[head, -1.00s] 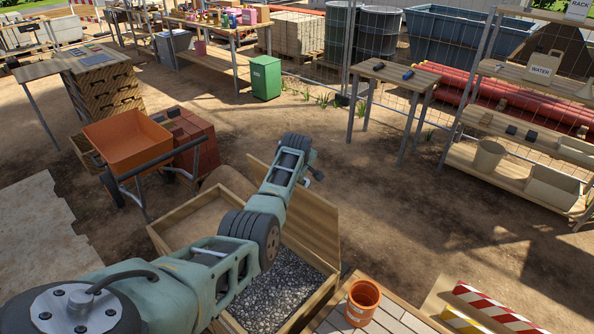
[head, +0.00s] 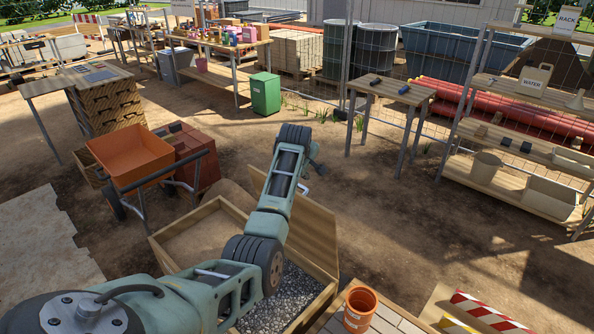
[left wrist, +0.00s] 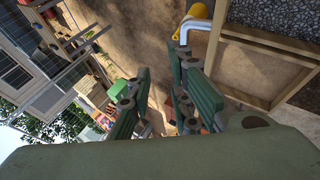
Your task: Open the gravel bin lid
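The wooden bin (head: 162,256) stands in the lower middle of the head view, with grey gravel (head: 290,296) in its right compartment. The wooden lid panel (head: 312,236) is raised and tilted along the gravel side. My left arm crosses above the bin. Its gripper (head: 318,171) is past the lid's far part, partly hidden by my wrist. In the left wrist view its two fingers (left wrist: 162,105) are apart with nothing between them. A white bent bar with a yellow end (left wrist: 200,20) is beyond the fingertips; its attachment is unclear. My right gripper is out of view.
An orange wheelbarrow (head: 130,160) and red blocks stand behind the bin to the left. An orange bucket (head: 359,309) sits on a pallet at front right. Shelves (head: 475,197) stand at the right. Open dirt lies between the bin and shelves.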

